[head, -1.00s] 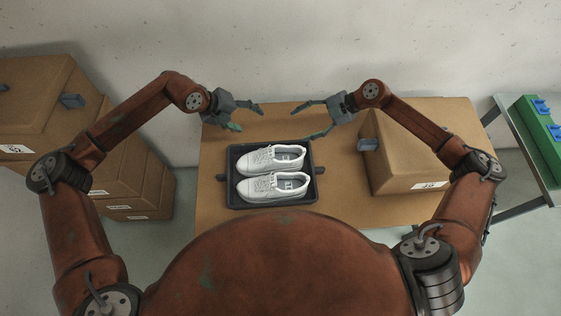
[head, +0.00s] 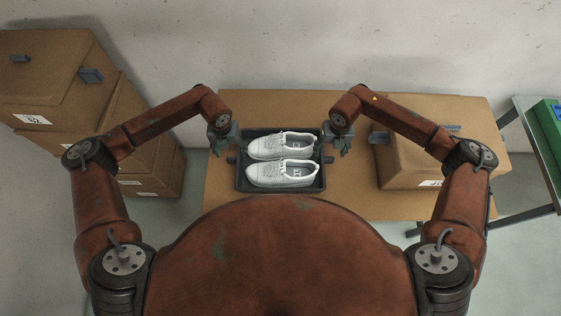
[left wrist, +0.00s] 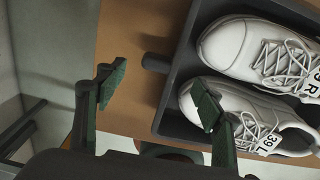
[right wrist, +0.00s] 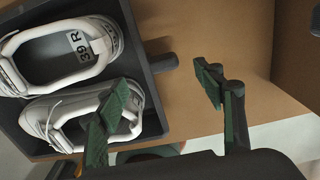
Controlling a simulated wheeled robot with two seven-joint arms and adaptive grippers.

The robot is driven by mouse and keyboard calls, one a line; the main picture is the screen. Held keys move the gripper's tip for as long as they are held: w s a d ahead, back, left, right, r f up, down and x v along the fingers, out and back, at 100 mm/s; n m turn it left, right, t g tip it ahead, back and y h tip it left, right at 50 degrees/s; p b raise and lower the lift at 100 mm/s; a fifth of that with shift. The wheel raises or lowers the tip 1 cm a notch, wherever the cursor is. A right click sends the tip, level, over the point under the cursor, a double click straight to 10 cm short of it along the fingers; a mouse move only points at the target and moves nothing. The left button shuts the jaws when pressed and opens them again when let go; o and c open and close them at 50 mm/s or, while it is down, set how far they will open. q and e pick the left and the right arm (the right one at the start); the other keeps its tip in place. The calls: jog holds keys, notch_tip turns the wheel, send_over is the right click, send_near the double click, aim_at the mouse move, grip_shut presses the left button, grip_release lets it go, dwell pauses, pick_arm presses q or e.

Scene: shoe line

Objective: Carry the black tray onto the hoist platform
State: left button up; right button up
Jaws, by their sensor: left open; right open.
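The black tray (head: 241,177) sits on the brown table and holds a pair of white shoes (head: 281,173). A short dark handle sticks out at each end; the left wrist view shows one handle (left wrist: 156,62) and the right wrist view shows the other (right wrist: 163,63). My left gripper (head: 221,147) is open above the tray's left end, its fingers (left wrist: 157,95) apart with the handle beyond them. My right gripper (head: 339,149) is open above the right end, its fingers (right wrist: 158,98) likewise apart, the handle beyond them. I see no hoist platform that I can identify.
A cardboard box (head: 410,163) stands on the table (head: 280,108) right of the tray, close to my right arm. Stacked cardboard boxes (head: 50,80) stand at the left. A green item (head: 549,122) rests on a side table at the far right.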

aim_at(233, 157)
pick_arm(q)
jog(key=shift+f, duration=3.6)
pick_arm(e)
jog(key=shift+f, duration=3.6)
pick_arm(q)
jog(key=shift+c, duration=0.3)
pick_arm(e)
jog(key=shift+c, duration=0.3)
pick_arm(q)
jog(key=c, duration=1.5)
pick_arm(e)
jog(key=c, duration=1.5)
pick_arm(q)
jog(key=shift+c, duration=0.2)
pick_arm(e)
jog(key=shift+c, duration=0.2)
